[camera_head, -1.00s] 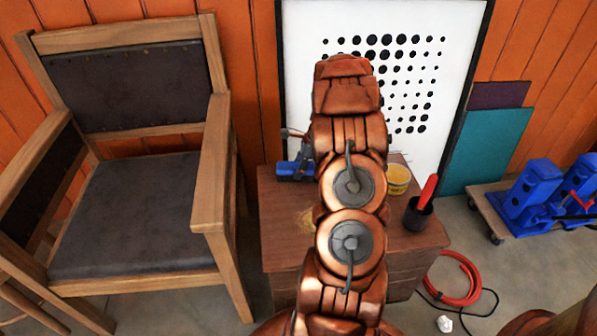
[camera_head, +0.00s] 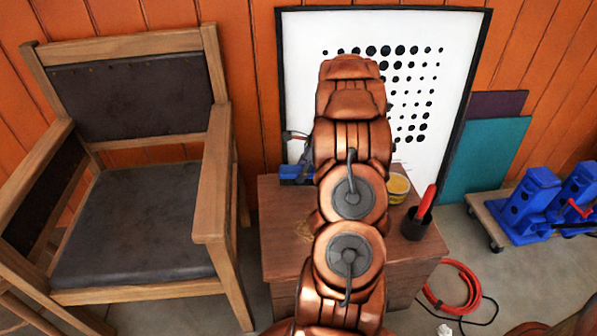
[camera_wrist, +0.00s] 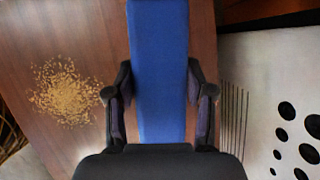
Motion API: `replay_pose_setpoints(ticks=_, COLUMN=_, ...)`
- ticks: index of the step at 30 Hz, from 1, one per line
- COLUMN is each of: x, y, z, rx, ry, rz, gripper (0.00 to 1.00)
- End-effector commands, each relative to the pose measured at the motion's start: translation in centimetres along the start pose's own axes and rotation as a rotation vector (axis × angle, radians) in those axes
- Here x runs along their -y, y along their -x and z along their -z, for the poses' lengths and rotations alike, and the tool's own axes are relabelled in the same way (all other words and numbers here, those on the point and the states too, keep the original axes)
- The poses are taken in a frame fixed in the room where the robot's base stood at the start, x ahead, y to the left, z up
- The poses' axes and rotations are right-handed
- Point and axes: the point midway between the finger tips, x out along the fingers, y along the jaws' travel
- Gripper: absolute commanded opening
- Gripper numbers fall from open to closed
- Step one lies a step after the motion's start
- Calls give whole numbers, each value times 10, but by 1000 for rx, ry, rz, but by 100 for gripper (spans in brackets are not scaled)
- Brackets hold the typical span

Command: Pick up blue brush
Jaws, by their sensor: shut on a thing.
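The blue brush (camera_wrist: 159,60) is a long flat blue block running up the middle of the wrist view. My gripper (camera_wrist: 160,97) has one dark finger against each long side of it and is shut on it. In the head view the brush (camera_head: 291,173) shows partly at the back left of the wooden cabinet, just left of my copper arm. My arm hides its right end and most of the gripper there. The gap between brush and cabinet top is hard to judge.
The cabinet (camera_head: 285,225) bears a pile of yellowish shavings (camera_wrist: 65,92), a yellow tin (camera_head: 398,188) and a dark cup (camera_head: 415,225) with a red handle. A wooden armchair (camera_head: 215,190) stands left. A dotted white panel (camera_head: 300,60) leans behind against the orange wall.

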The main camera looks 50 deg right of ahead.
Motion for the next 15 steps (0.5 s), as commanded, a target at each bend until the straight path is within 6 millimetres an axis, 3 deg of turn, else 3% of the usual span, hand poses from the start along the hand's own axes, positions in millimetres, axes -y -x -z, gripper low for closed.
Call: replay_pose_setpoints(ticks=15, x=-81, y=31, z=47, rx=5, ry=-3, rz=-3, gripper=13)
